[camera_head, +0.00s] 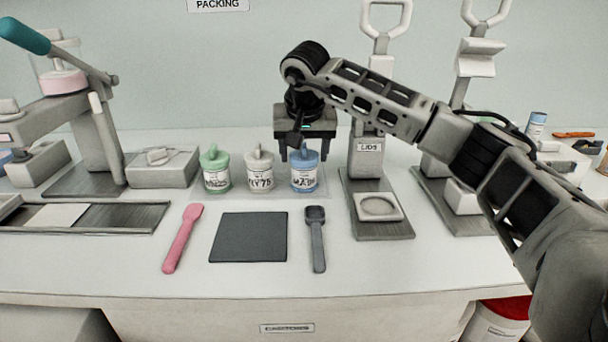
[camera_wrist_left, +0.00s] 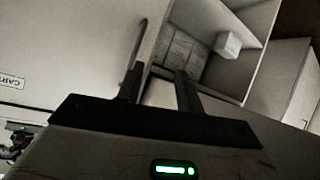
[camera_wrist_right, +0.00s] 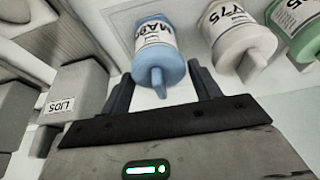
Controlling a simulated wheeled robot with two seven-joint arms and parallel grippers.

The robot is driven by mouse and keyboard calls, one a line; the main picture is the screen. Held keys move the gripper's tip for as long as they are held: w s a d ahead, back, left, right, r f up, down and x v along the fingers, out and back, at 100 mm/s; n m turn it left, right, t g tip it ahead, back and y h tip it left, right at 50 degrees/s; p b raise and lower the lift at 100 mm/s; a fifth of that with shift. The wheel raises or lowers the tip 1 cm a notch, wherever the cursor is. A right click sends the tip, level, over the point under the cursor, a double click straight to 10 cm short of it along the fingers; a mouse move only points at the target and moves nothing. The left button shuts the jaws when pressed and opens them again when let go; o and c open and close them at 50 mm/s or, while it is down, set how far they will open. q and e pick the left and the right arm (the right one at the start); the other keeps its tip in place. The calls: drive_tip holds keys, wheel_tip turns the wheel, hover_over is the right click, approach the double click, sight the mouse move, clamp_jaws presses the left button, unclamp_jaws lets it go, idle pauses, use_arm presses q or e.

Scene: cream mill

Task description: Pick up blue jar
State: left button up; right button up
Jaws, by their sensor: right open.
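The blue jar (camera_head: 305,173) has a blue lid with a knob and a white label. It stands at the right end of a row of three jars on the counter. In the right wrist view the blue jar (camera_wrist_right: 157,55) lies just beyond and between the fingertips. No contact with the jar is visible. My left gripper (camera_wrist_left: 158,75) shows only in the left wrist view, fingers apart and nothing between them.
A white jar (camera_head: 259,171) and a green jar (camera_head: 214,170) stand left of the blue one. A dark mat (camera_head: 248,237), pink spatula (camera_head: 183,238) and grey scoop (camera_head: 316,238) lie in front. The LIDS press (camera_head: 382,222) stands close on the right.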

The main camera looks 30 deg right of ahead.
drive_tip(key=shift+w+d+f, duration=0.1)
drive_tip(key=shift+w+f, duration=0.05)
drive_tip(key=shift+f, duration=0.35)
drive_tip(key=c, duration=0.4)
drive_tip(key=shift+c, duration=0.2)
